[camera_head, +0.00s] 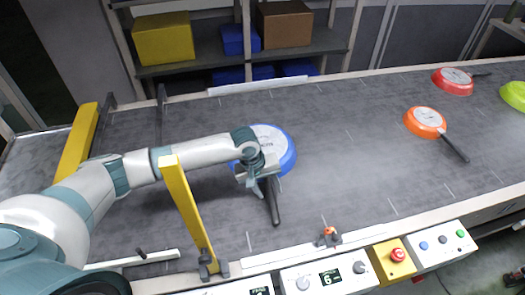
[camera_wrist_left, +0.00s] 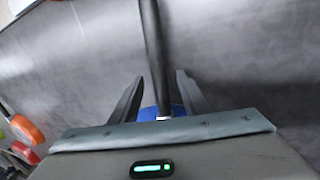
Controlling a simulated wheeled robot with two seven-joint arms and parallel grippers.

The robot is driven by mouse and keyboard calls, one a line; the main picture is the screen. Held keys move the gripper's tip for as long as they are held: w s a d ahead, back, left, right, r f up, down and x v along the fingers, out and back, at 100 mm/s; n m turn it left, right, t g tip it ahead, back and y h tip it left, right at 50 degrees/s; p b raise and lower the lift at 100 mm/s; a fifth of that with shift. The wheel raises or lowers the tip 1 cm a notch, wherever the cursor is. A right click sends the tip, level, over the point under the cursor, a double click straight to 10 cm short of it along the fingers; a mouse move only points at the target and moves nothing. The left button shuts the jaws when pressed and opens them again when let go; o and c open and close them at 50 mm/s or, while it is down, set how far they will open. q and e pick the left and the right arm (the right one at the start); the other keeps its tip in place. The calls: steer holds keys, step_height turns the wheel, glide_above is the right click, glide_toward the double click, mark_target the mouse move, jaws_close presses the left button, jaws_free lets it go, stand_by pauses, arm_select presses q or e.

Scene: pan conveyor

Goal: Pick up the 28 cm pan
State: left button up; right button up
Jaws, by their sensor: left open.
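A blue pan (camera_head: 284,147) with a grey inside lies on the conveyor (camera_head: 345,175), its dark handle (camera_head: 274,208) pointing to the near edge. It looks the largest pan; its printed label is too small to read. My left gripper (camera_head: 262,184) is over the near rim, where the handle starts, and hides part of the pan. In the left wrist view, the open fingers (camera_wrist_left: 161,92) stand on either side of the handle (camera_wrist_left: 153,45), with gaps, and a bit of the blue rim (camera_wrist_left: 149,113) shows between them. My right gripper is not in view.
An orange pan (camera_head: 424,121), a red pan (camera_head: 452,80) and a green pan (camera_head: 514,95) lie farther right on the belt. A yellow arch post (camera_head: 189,210) stands close by my left arm. Control boxes (camera_head: 325,277) line the near edge. Shelves with boxes stand behind.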

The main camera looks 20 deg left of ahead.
arm_select(q)
steer(key=shift+d+f, duration=0.1)
steer(key=shift+f, duration=0.2)
jaws_close()
stand_by(1.4)
steer(key=shift+w+r, duration=0.15)
steer(key=shift+w, duration=0.05)
